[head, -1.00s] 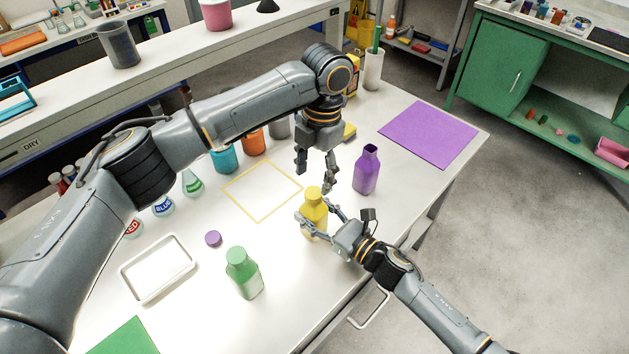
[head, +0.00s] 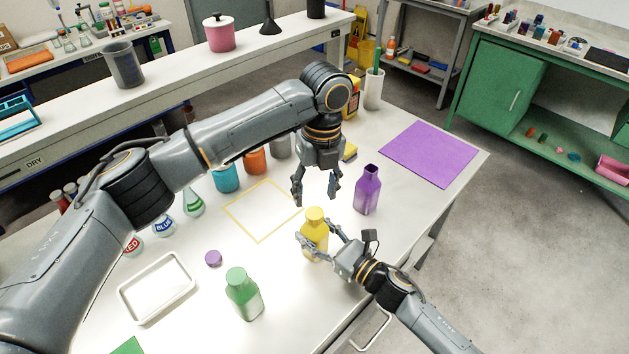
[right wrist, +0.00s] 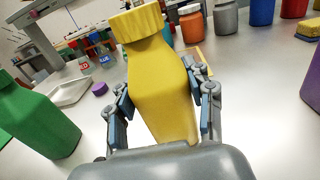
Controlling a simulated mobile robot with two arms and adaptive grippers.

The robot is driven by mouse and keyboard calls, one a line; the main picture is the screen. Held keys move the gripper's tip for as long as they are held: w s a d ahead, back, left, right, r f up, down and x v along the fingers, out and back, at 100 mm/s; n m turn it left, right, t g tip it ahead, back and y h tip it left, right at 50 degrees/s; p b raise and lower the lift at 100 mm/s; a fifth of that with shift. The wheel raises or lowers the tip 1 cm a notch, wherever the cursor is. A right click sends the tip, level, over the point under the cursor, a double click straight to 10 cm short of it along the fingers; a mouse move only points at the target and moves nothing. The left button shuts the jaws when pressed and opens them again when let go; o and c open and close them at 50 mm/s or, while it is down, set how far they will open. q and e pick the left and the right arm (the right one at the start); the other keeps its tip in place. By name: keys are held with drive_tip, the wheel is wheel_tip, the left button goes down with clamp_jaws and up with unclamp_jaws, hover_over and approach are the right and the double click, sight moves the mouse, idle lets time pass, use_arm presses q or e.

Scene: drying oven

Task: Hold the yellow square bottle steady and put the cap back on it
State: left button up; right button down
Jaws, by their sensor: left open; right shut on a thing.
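The yellow square bottle (head: 315,242) stands upright near the table's front edge; in the right wrist view it leans slightly. Its yellow cap (head: 315,213) sits on the neck and looks straight in the right wrist view (right wrist: 136,22); I cannot tell whether it is screwed tight. My right gripper (head: 317,236) is shut on the bottle's body, with a finger on each side (right wrist: 162,95). My left gripper (head: 315,200) is open and points down just above the cap, apart from it as far as I can tell.
A purple open bottle (head: 368,192) stands close to the right. A green capped bottle (head: 243,295), a purple cap (head: 213,258) and a white tray (head: 158,288) are to the left. A yellow square outline (head: 262,210) and a purple mat (head: 430,153) are bare.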

use_arm(q)
drive_tip(key=n, duration=0.4)
drive_tip(key=shift+r+n, duration=0.15)
drive_tip(key=shift+n, duration=0.15)
drive_tip(key=n, duration=0.4)
drive_tip(key=shift+r, duration=0.1)
drive_tip(key=n, duration=0.7)
drive_tip(key=shift+r, duration=0.15)
drive_tip(key=n, duration=0.6)
drive_tip(key=shift+r, duration=0.2)
drive_tip(key=n, duration=0.7)
drive_tip(key=shift+r+t+h, duration=0.15)
drive_tip(key=shift+t+h, duration=0.15)
drive_tip(key=n, duration=0.4)
drive_tip(key=shift+r, duration=0.15)
drive_tip(key=n, duration=0.4)
drive_tip(key=shift+a+r+n, duration=0.1)
drive_tip(key=shift+n, duration=0.2)
drive_tip(key=n, duration=0.4)
drive_tip(key=shift+r, duration=0.1)
drive_tip(key=n, duration=0.4)
drive_tip(key=shift+r, duration=0.15)
